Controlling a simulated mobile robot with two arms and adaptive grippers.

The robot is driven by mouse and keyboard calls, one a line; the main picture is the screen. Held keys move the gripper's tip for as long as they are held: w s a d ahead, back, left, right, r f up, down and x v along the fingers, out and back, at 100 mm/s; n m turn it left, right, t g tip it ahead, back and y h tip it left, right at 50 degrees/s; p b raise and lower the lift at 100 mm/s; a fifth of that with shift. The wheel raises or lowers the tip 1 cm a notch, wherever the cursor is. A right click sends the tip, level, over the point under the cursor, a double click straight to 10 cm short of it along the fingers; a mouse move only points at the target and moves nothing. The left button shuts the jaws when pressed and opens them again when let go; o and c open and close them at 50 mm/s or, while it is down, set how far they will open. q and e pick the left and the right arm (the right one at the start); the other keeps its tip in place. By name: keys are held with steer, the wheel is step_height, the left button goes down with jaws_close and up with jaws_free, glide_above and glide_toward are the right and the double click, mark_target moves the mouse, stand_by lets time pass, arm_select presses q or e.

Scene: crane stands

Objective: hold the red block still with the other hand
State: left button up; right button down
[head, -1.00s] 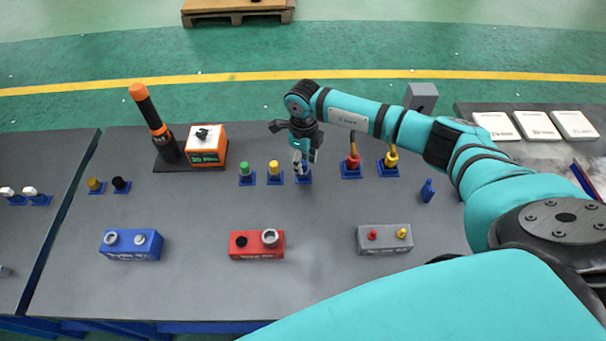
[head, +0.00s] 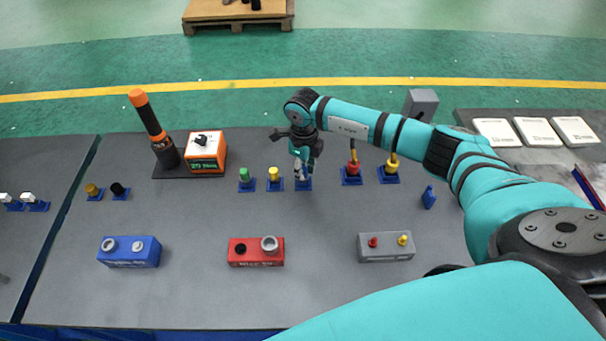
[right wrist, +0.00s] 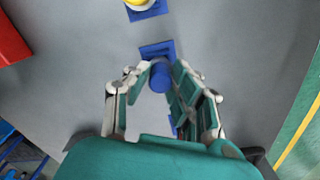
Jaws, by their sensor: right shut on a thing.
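The red block (head: 240,262) stands at the front middle of the table. A black round piece and a grey ring are on its top. Nothing touches it. A red corner, probably this block, shows at the upper left of the right wrist view (right wrist: 10,45). My right gripper (head: 302,174) is behind the block and to its right. It is shut on a blue cylinder (right wrist: 161,79), upright by a square blue base (right wrist: 157,49). I cannot tell whether the cylinder still touches the base. My left gripper is not in view.
A blue block (head: 130,253) stands left of the red block, a grey block (head: 386,248) right. Small stands with a green peg (head: 244,174) and a yellow peg (head: 273,173) are left of my right gripper. The table around the red block is clear.

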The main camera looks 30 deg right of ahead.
steer(key=shift+r+p, duration=1.4)
steer(key=shift+r, duration=1)
